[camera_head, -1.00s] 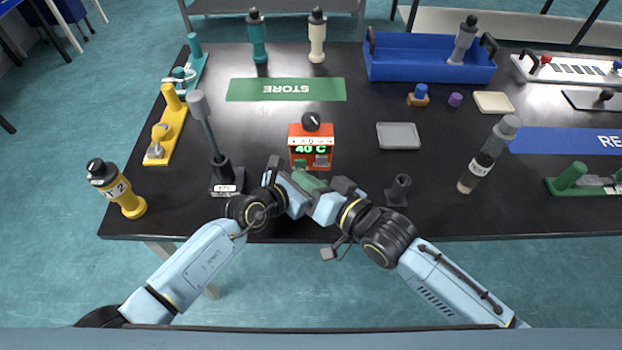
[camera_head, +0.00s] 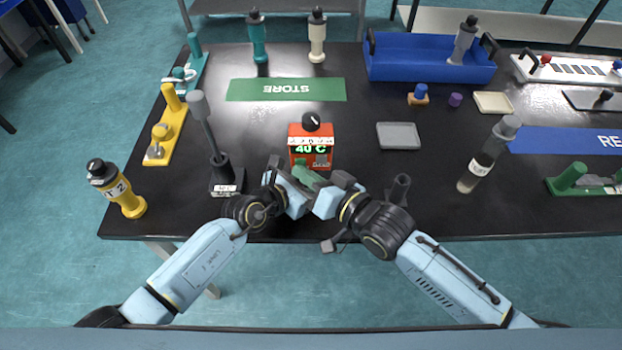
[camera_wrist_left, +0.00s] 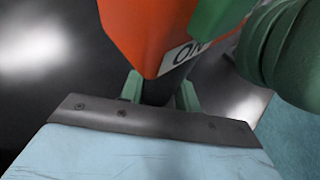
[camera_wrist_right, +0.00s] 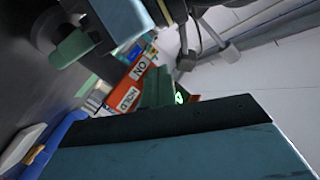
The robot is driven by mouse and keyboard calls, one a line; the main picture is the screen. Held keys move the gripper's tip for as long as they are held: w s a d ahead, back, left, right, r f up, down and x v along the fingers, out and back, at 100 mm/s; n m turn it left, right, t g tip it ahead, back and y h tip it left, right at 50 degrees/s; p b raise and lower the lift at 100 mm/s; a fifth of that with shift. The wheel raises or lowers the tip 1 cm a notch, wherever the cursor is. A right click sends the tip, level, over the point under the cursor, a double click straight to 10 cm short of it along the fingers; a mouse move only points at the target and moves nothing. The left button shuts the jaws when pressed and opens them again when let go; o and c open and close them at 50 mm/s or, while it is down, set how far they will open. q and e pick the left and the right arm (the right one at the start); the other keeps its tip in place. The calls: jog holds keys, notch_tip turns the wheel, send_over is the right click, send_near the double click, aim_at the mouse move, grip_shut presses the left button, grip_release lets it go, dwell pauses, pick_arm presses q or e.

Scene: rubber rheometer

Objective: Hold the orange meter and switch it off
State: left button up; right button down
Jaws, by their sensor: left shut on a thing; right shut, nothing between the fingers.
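The orange meter (camera_head: 311,143) stands upright near the front of the black table, with a black knob on top and a lit green display reading "40 C". My left gripper (camera_wrist_left: 160,93) is shut on the meter's dark lower part, below the orange body (camera_wrist_left: 145,35). My right gripper (camera_head: 307,178) is shut and empty just in front of the meter. In the left wrist view its green finger is close beside the "ON" label (camera_wrist_left: 188,52); I cannot tell whether it touches. The right wrist view shows the meter's "HOLD" and "ON" labels (camera_wrist_right: 128,98) beyond the finger.
A grey-headed post (camera_head: 205,125) stands left of the meter, and a small black holder (camera_head: 399,189) stands to the right. A grey tray (camera_head: 399,136) lies right of the meter. A green "STORE" mat (camera_head: 286,90) lies behind it. A bottle (camera_head: 486,155) stands farther right.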

jog(key=shift+s, duration=0.65)
jog(key=s, duration=0.6)
dwell(0.4)
pick_arm(q)
jog(key=o, duration=1.2)
